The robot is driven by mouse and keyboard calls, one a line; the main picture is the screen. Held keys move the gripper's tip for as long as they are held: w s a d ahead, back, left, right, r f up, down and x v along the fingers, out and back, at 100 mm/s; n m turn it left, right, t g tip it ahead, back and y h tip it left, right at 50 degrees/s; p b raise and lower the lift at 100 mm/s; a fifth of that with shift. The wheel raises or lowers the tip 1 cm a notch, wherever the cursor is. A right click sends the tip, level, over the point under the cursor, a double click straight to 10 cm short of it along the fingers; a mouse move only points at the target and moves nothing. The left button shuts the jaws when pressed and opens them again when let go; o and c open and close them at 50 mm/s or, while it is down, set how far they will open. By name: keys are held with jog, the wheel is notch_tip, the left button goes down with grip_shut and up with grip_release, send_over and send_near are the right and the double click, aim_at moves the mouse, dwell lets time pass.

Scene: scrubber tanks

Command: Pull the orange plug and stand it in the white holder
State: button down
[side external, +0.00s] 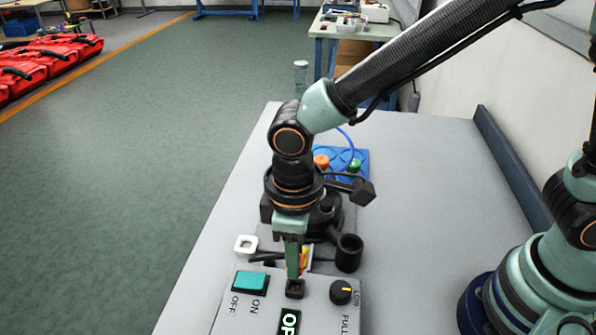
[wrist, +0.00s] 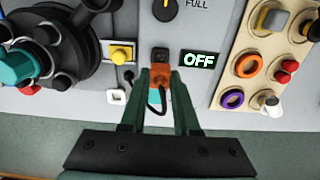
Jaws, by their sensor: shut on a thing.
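The orange plug (wrist: 160,82) is between the two green fingers of my gripper (wrist: 161,76) in the wrist view, with a dark cord looping from it. My gripper (side external: 293,273) is shut on it and points straight down in the side view, where the fingers mostly hide the plug. A black socket (wrist: 160,55) is right at the plug's end, and also shows under the fingertips in the side view (side external: 295,290). I cannot tell how deep the plug sits. The small white square holder (side external: 246,244) stands left of my gripper; it also shows in the wrist view (wrist: 116,97).
The panel has a teal switch (side external: 250,281), a black knob (side external: 341,292) and a display reading OFF (wrist: 199,60). A black cup-like part (side external: 349,253) stands right of my gripper. A yellow button (wrist: 122,54) is near the holder.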

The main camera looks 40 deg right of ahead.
jog(key=w+a, duration=0.1)
jog(key=w, duration=1.4)
jog(key=shift+a, duration=0.2)
jog(key=shift+s, duration=0.1)
jog(key=shift+f, duration=0.1)
jog(key=shift+f, duration=3.25)
jog(key=shift+f, duration=0.1)
jog(key=shift+f, duration=0.95)
